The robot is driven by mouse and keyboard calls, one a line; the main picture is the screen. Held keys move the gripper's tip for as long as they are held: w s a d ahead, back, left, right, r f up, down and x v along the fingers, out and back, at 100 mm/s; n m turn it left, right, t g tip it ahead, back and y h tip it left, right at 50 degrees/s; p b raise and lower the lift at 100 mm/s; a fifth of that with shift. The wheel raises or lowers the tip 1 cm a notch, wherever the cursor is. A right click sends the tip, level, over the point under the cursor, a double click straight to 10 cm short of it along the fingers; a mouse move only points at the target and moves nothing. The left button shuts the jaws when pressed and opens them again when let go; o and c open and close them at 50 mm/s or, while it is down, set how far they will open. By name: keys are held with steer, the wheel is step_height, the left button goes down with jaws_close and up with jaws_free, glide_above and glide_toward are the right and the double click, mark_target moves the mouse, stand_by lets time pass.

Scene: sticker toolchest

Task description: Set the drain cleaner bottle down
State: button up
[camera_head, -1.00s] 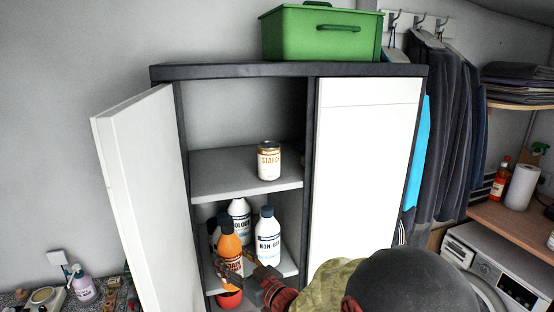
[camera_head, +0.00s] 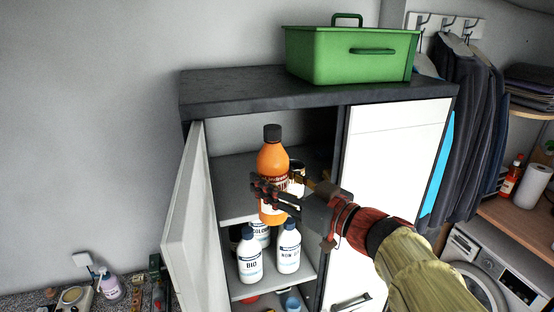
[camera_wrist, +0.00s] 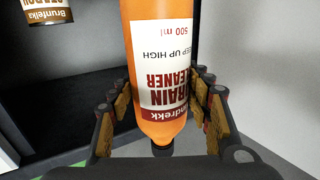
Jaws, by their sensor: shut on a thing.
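The drain cleaner bottle (camera_head: 271,163) is orange with a dark cap and a white and dark red label. It is upright in front of the open cabinet, at the height of the upper shelf (camera_head: 232,202). My gripper (camera_head: 277,192) is shut around its lower body and holds it. In the wrist view the bottle (camera_wrist: 160,65) stands between the two finger pads, its label text upside down. The starch can (camera_head: 297,172) is on the upper shelf, partly hidden behind my gripper; it also shows in the wrist view (camera_wrist: 47,10).
The cabinet door (camera_head: 188,220) stands open on the left. The lower shelf holds a BIO bottle (camera_head: 250,258), a NON-BIO bottle (camera_head: 288,250) and others partly hidden. A green box (camera_head: 350,58) sits on the cabinet top (camera_head: 230,92), whose left part is bare. The upper shelf's left side is clear.

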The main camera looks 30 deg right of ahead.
steer(key=w+d+p, duration=0.1)
steer(key=w+d, duration=0.1)
steer(key=w, duration=0.7)
steer(key=w+d+p, duration=0.1)
steer(key=w+d, duration=0.1)
steer(key=w, duration=0.8)
step_height(320, 180, down, 7)
steer(key=p, duration=0.1)
steer(key=shift+w, duration=0.15)
steer(key=shift+f, duration=0.1)
steer(key=o, duration=1.3)
steer(key=shift+f, duration=0.1)
steer(key=shift+o, duration=0.9)
